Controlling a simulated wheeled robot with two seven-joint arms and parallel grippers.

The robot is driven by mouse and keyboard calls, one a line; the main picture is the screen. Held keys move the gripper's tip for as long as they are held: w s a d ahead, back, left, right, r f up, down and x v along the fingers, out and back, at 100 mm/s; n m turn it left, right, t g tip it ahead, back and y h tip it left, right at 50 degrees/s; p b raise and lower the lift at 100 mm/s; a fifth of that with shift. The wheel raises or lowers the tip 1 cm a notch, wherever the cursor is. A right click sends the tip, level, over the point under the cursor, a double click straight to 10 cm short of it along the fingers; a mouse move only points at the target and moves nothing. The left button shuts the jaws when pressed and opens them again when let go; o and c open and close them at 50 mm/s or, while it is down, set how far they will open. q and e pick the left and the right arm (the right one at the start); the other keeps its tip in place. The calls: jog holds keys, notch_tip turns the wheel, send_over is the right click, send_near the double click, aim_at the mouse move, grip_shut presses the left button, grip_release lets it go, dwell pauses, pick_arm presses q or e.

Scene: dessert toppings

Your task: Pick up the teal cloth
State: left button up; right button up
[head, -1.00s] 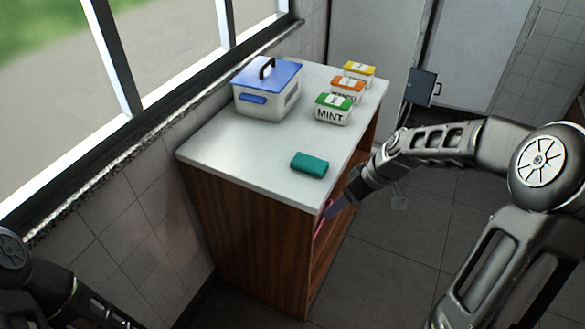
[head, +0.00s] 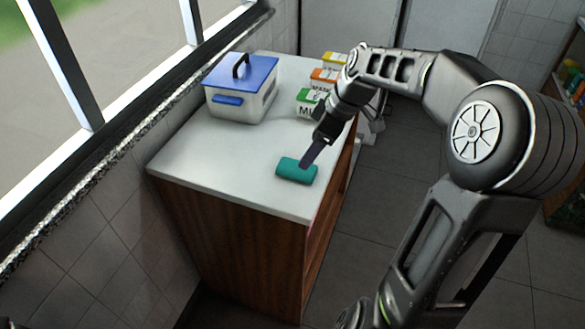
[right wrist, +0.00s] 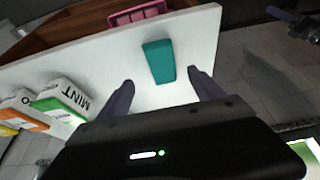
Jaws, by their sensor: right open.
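The teal cloth (head: 292,170) is a small folded block lying flat on the white counter top (head: 190,152), near its front right corner. It also shows in the right wrist view (right wrist: 159,61), beyond and between the fingertips. My right gripper (head: 307,158) reaches in from the right, pointing down, its fingertips close to the cloth in the head view. Whether a finger touches the cloth I cannot tell.
A white box with a blue lid (head: 241,88) stands at the back left of the counter. Several topping packs stand behind my right arm, including the green MINT pack (right wrist: 58,106). A pink basket (right wrist: 138,14) shows beneath the counter edge. The counter's left part is clear.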

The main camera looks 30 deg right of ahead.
aim_at(297, 170)
jog(key=shift+x, duration=1.4)
jog(key=shift+a+p+x, duration=0.15)
jog(key=shift+p+x, duration=0.05)
jog(key=shift+x, duration=1.1)
jog(key=shift+a+p+x, duration=0.1)
jog(key=shift+p+x, duration=0.05)
jog(key=shift+x, duration=1.2)
jog(key=shift+c, duration=0.2)
jog(key=c, duration=1.6)
jog(key=shift+o, duration=0.2)
jog(key=shift+r, duration=0.1)
